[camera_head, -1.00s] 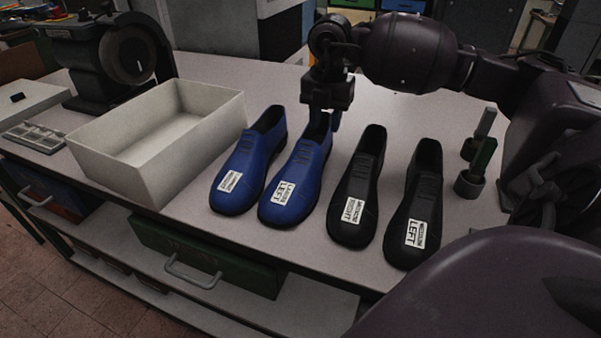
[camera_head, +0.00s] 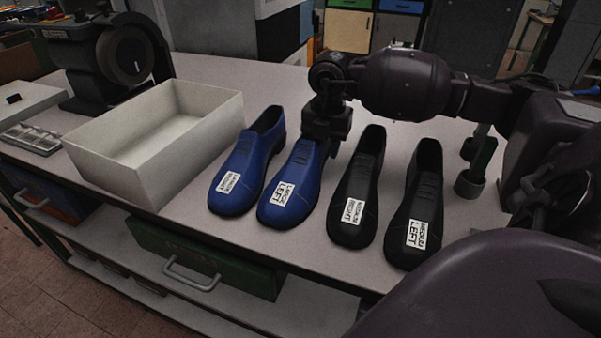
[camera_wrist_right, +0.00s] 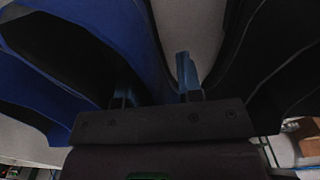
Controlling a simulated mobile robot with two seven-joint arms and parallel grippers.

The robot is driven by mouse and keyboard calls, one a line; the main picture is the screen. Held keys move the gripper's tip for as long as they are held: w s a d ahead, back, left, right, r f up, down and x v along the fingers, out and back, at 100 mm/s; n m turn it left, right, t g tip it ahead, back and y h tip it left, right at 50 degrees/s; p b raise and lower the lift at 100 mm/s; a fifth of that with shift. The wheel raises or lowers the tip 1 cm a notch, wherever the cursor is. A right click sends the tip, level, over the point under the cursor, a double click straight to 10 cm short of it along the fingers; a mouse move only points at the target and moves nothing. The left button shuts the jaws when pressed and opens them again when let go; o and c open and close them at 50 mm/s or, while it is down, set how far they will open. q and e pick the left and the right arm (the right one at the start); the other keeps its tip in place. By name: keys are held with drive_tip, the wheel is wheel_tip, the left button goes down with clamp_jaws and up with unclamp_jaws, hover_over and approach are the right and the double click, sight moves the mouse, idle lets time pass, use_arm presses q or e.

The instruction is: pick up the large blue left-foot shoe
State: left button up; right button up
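The large blue left-foot shoe (camera_head: 293,183), labelled LARGE LEFT, stands on the table, second from the left in a row. My right gripper (camera_head: 327,146) is at its heel end, hiding part of the opening. In the right wrist view the gripper (camera_wrist_right: 155,80) is open, with one finger over the dark shoe opening and the other outside. A blue side wall (camera_wrist_right: 152,50) of the shoe lies between the fingers; I cannot tell whether they touch it. My left gripper is not in view.
Another blue shoe (camera_head: 241,174) stands close on the left. A black shoe (camera_head: 352,195) is close on the right, with a second black shoe (camera_head: 417,205) beyond. A white open box (camera_head: 160,135) stands left. Small posts in holders (camera_head: 470,185) stand right.

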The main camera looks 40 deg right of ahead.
drive_tip(key=shift+f, duration=0.1)
clamp_jaws()
idle(0.4)
wheel_tip(320, 180, up, 21)
drive_tip(key=p, duration=0.1)
drive_tip(key=shift+f, duration=0.2)
